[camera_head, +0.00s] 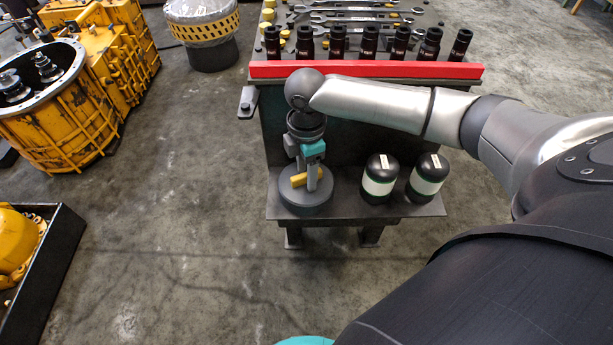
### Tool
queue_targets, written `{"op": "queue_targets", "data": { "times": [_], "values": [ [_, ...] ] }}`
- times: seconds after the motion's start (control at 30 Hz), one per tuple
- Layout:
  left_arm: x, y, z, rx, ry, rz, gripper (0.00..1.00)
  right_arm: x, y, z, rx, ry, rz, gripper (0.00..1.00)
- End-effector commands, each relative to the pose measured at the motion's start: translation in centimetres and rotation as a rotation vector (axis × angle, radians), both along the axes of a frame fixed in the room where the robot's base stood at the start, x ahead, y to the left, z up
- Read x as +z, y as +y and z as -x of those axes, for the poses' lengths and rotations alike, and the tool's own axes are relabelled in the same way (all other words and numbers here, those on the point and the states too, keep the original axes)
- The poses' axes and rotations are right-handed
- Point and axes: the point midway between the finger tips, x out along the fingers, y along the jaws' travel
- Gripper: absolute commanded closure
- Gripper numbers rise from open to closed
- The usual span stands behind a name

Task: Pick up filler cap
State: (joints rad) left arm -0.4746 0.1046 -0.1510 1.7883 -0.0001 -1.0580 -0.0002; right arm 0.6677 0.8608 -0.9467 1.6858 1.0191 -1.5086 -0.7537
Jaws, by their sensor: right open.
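A small yellow piece (299,180), which looks like the filler cap, sits over a round grey dish (305,201) on the lower shelf of the workbench. My right arm reaches in from the right, and my right gripper (307,184) points down over the dish. Its jaws are open, with the fingers at the yellow piece. The fingers partly hide the piece, and I cannot tell whether they touch it. My left gripper is not in view.
Two black-and-white canisters (380,178) (428,177) stand on the shelf right of the dish. Above, a red rail (365,70) fronts several black sockets and wrenches. A yellow transmission housing (85,95) stands at left, a dark bin (50,262) below it. The floor between is clear.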

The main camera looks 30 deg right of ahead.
Motion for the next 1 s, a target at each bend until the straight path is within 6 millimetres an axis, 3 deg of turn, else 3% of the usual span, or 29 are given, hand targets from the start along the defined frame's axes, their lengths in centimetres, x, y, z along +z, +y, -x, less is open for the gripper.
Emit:
{"op": "queue_targets", "data": {
  "times": [0.17, 0.67, 1.0],
  "values": [
    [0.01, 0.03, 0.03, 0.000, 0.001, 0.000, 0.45, 0.00, 0.00, 0.01, 0.000, 0.000, 0.000, 0.45],
    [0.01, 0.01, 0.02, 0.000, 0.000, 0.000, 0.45, 0.02, -0.01, 0.01, 0.000, 0.000, 0.000, 1.00],
    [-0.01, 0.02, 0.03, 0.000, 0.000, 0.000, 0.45, 0.02, -0.01, 0.01, 0.000, 0.000, 0.000, 1.00]
  ]
}}
